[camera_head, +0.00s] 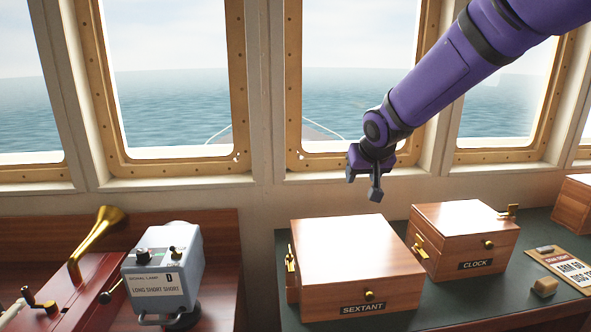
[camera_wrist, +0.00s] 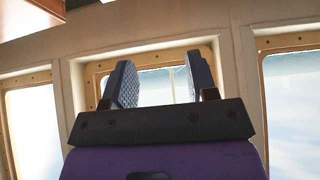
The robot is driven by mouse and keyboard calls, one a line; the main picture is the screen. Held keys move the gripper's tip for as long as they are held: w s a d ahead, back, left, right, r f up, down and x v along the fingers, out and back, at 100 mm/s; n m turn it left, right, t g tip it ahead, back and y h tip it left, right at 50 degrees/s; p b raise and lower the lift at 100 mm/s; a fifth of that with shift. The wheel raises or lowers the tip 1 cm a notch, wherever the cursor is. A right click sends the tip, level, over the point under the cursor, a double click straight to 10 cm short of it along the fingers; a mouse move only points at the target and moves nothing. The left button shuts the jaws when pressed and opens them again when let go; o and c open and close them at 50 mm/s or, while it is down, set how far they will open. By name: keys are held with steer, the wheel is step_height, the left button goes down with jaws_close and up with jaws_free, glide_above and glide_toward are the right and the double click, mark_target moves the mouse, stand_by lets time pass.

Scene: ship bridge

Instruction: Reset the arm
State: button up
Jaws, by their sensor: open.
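My purple arm (camera_head: 450,75) reaches in from the upper right in the head view. My gripper (camera_head: 364,186) hangs in the air in front of the middle window, above and behind the sextant box. In the wrist view my gripper (camera_wrist: 162,84) shows its two dark fingers standing apart, with nothing between them but window glass and frame. It touches nothing that I can see.
A wooden sextant box (camera_head: 352,260) and a wooden clock box (camera_head: 464,235) stand on the green-topped counter (camera_head: 455,312). A signal lamp box (camera_head: 163,265) and a brass horn (camera_head: 92,242) are at left. A sign (camera_head: 566,268) lies at right. Windows (camera_head: 340,70) line the back.

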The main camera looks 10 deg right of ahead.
steer(key=s+d+r, duration=0.2)
steer(key=s, duration=0.9)
steer(key=s+d+r+g, duration=0.1)
steer(key=s+d+r, duration=0.1)
steer(key=s, duration=0.9)
steer(key=s+d+r+g, duration=0.1)
steer(key=s+d+r, duration=0.1)
steer(key=s, duration=1)
steer(key=shift+d+r, duration=0.25)
steer(key=shift+r, duration=0.05)
